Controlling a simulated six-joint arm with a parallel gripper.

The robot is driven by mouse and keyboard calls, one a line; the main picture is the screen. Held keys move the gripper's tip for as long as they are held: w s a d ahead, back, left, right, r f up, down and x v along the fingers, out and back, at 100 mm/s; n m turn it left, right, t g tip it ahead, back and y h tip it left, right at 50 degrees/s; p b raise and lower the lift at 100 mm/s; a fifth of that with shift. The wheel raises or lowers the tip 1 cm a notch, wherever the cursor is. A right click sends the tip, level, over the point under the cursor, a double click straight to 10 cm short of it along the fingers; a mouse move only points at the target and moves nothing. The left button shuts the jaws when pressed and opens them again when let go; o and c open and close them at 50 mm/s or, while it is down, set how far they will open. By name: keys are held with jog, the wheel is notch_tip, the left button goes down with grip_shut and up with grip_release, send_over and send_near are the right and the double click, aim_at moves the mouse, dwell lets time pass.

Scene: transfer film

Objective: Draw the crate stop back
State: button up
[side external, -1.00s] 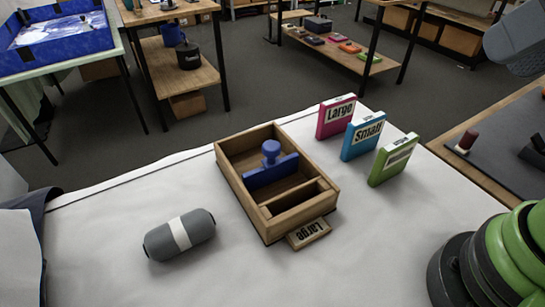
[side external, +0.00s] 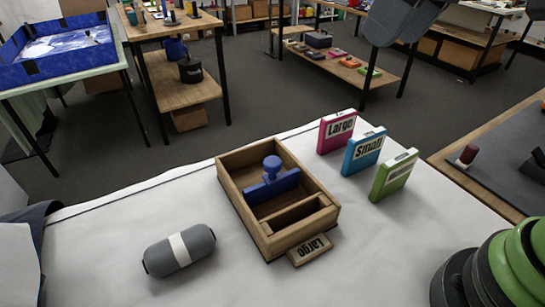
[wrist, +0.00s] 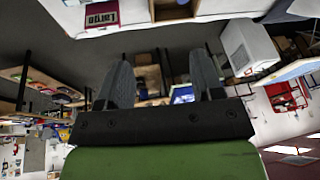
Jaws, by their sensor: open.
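A wooden crate edge (wrist: 172,10) shows at the top of the wrist view. My gripper (wrist: 163,78) is open with nothing between its fingers.
Pink (side external: 336,133), blue (side external: 363,150) and green (side external: 393,175) labelled blocks stand upright right of the crate. A grey roll with a white band (side external: 180,251) lies at its left. The cloth between them is clear. Shelves stand behind.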

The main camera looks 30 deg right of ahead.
jog(key=w+a+f+n+g, duration=0.2)
jog(key=w+a+f+n, duration=0.2)
jog(key=w+a+f, duration=0.25)
jog(key=n+g+h, duration=0.2)
jog(key=n, duration=0.1)
send_near(272, 161)
notch_tip(272, 161, down, 9)
jog(key=shift+s+f, duration=0.1)
jog(key=shift+f, duration=0.1)
jog(key=shift+c, duration=0.4)
